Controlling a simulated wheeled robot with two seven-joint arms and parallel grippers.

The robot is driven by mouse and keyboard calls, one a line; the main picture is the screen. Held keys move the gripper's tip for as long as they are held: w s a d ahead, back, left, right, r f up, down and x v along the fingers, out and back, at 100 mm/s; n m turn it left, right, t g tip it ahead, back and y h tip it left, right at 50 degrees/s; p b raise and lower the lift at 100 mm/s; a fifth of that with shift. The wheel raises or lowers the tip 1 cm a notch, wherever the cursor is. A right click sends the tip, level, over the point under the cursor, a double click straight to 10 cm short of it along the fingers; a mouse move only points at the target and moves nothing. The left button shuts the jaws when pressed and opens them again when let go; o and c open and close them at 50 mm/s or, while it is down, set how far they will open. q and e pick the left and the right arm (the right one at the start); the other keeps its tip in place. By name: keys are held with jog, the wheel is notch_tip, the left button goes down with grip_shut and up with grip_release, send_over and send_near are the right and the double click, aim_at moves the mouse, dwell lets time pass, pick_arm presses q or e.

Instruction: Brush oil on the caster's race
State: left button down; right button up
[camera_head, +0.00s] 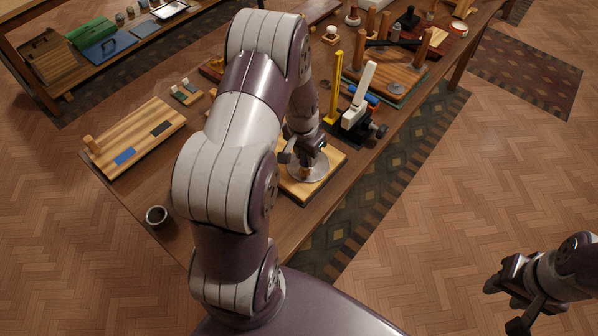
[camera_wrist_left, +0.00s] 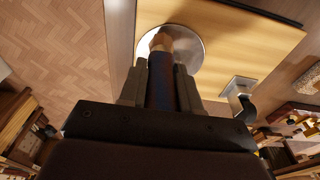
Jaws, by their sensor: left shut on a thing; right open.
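My left gripper (camera_head: 304,152) is shut on a dark-handled brush (camera_wrist_left: 162,85) with a tan tip. The tip is over a round silver metal plate (camera_head: 310,170), which looks like the caster's race; whether it touches cannot be told. The plate also shows in the wrist view (camera_wrist_left: 190,50), lying on a light wooden board (camera_head: 326,182). The arm and gripper hide part of the plate and board in the head view. A small dark cup (camera_head: 157,217), perhaps the oil, stands at the table's front left. My right gripper (camera_head: 514,297) is open and empty, off the table over the floor.
A striped wooden board (camera_head: 137,138) with a peg lies on the left. A black-and-white upright device (camera_head: 359,105) and a yellow post (camera_head: 334,90) stand right of the plate's board. A rack with pegs (camera_head: 390,75) is farther back. The front-left table corner is mostly clear.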

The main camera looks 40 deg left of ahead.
pick_arm(q)
jog(key=shift+r, duration=0.1)
notch_tip(320, 180, up, 5)
jog(key=p, duration=0.4)
dwell(0.4)
